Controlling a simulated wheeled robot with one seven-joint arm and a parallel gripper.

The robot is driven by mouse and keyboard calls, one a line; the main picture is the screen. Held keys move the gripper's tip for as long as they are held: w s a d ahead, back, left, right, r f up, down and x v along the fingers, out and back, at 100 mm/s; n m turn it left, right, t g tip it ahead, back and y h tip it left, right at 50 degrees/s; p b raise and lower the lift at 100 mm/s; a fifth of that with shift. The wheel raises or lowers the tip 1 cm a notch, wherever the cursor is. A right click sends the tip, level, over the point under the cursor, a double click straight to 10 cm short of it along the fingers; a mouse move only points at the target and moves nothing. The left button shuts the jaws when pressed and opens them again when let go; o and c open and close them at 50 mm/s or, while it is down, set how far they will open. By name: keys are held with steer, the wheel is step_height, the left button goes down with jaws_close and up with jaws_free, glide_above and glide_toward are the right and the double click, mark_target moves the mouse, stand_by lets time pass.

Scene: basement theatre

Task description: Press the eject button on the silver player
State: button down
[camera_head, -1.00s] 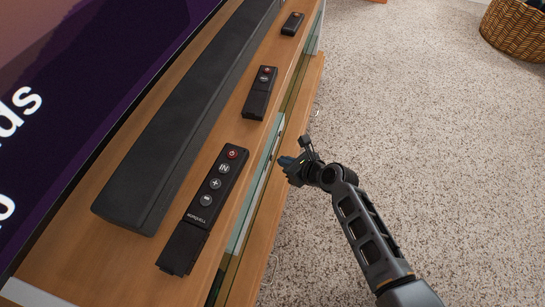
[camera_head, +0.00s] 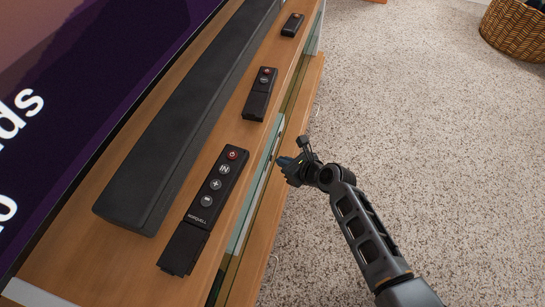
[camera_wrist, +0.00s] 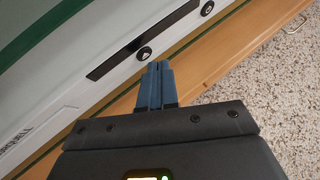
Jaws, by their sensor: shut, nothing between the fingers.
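The silver player (camera_wrist: 120,82) fills the upper left of the wrist view. Its front carries a dark display strip (camera_wrist: 118,60). A round black button with a pale mark, apparently the eject button (camera_wrist: 144,53), sits below the strip. A second round black button (camera_wrist: 207,8) is farther up and right. My gripper (camera_wrist: 158,66) is shut and empty, its blue fingertips just below and right of the marked button; I cannot tell whether they touch the player. In the head view my gripper (camera_head: 284,162) is at the cabinet's open front, and the player is mostly hidden by the cabinet top.
A wooden cabinet (camera_head: 225,138) holds a long black soundbar (camera_head: 185,115) and several dark remotes, the nearest (camera_head: 213,190) large in view. A wooden shelf edge (camera_wrist: 215,62) runs below the player. Speckled carpet (camera_head: 420,110) is open to the right, with a woven basket (camera_head: 515,30) beyond.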

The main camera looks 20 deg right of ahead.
steer(key=shift+w+a, duration=0.25)
steer(key=shift+a, duration=0.1)
stand_by(0.6)
steer(key=shift+d, duration=0.1)
steer(key=shift+s+d+p, duration=0.4)
steer(key=shift+d, duration=0.05)
steer(key=shift+s+d+p, duration=0.3)
steer(key=shift+s+d, duration=0.6)
steer(key=shift+d, duration=0.3)
steer(key=shift+s+d+p, duration=0.25)
steer(key=shift+s+d, duration=0.6)
steer(key=shift+d, duration=0.35)
steer(key=shift+s+d, duration=0.65)
steer(key=shift+d, duration=0.25)
